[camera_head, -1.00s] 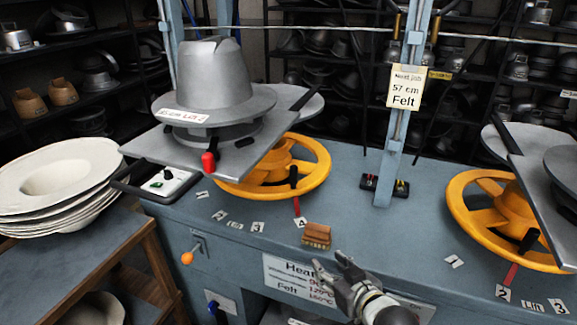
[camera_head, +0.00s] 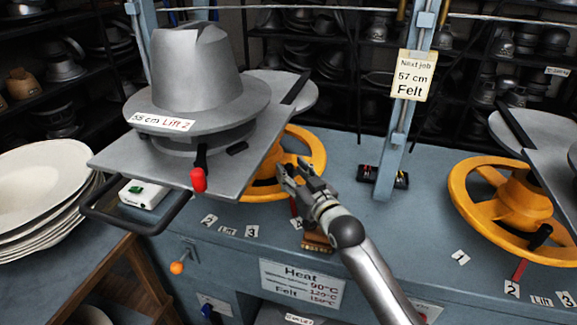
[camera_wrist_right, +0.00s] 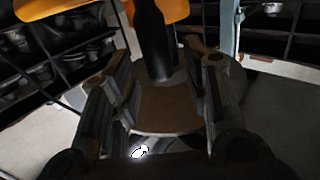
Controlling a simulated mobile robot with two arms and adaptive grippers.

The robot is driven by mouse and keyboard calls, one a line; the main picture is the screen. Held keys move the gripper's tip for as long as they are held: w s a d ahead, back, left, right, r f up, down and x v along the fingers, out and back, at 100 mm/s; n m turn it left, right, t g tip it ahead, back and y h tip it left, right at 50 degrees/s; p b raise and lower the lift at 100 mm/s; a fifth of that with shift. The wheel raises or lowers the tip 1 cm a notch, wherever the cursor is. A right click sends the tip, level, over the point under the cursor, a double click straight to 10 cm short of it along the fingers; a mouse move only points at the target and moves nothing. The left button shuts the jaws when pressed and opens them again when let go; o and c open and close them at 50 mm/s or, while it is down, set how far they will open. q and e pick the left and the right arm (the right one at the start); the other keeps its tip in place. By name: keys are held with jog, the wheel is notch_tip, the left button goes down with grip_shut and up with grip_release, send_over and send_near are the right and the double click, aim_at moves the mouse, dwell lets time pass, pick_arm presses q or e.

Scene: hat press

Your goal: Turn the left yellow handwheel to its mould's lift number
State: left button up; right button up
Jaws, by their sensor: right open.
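The left yellow handwheel (camera_head: 319,152) sits under the left press plate (camera_head: 200,185), which hides part of it. A grey hat mould (camera_head: 195,75) on the plate has a label (camera_head: 162,122) reading "55 cm Lift 2". My right gripper (camera_head: 292,172) is open at the front of this wheel. In the right wrist view the wheel's black handle (camera_wrist_right: 153,40) stands between its two open fingers; I cannot tell whether they touch it. The number tags (camera_head: 251,231) lie on the bench front; the red pointer (camera_head: 294,208) is partly hidden near the rightmost tag. My left gripper is out of view.
The right handwheel (camera_head: 468,185) stands at the right with its own tags. A blue post (camera_head: 400,140) stands between the presses. Felt hats (camera_head: 45,185) are stacked at left.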

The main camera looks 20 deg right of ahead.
jog(key=shift+w+a, duration=0.15)
jog(key=shift+w, duration=1.05)
jog(key=shift+c, duration=1)
jog(key=c, duration=0.7)
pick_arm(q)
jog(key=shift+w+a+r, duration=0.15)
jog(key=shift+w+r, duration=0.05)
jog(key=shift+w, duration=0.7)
pick_arm(e)
grip_shut()
